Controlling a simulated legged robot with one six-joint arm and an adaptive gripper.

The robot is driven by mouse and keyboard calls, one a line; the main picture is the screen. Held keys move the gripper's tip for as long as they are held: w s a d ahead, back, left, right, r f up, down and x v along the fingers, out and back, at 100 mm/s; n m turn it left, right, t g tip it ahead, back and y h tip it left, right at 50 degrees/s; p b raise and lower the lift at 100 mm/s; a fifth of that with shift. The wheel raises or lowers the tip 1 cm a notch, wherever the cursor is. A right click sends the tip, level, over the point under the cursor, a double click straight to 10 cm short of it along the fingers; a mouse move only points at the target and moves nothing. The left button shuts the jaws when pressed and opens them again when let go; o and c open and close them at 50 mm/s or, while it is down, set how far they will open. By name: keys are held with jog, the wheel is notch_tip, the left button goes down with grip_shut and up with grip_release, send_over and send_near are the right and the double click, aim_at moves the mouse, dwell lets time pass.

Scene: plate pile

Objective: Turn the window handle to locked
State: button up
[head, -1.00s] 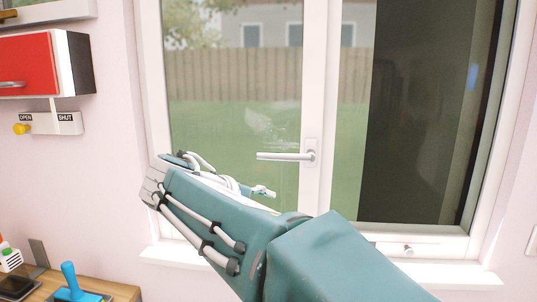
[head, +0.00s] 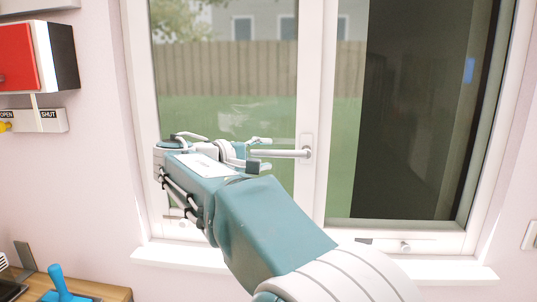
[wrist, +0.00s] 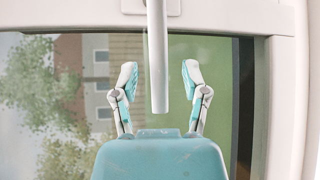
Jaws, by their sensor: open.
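The window handle (head: 280,153) is a white lever on the window's middle frame. It points horizontally to the left from its mount (head: 306,152). My gripper (head: 262,154) is at the handle's free left end, with its fingers to either side of the lever in the head view. In the wrist view the handle (wrist: 157,60) hangs down between the two spread fingers of my gripper (wrist: 158,80). Gaps show on both sides, so the gripper is open and not clamped on it. The palm side of the lever's tip is close to the gripper body.
The window frame (head: 312,100) and glass lie just behind the handle. The white sill (head: 180,256) runs below. A red box (head: 18,68) and an OPEN/SHUT switch (head: 48,121) are on the left wall. A blue-handled lever (head: 60,283) stands on the wooden counter at lower left.

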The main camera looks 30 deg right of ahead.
jog(key=shift+x, duration=0.75)
grip_shut()
jog(key=shift+f, duration=0.1)
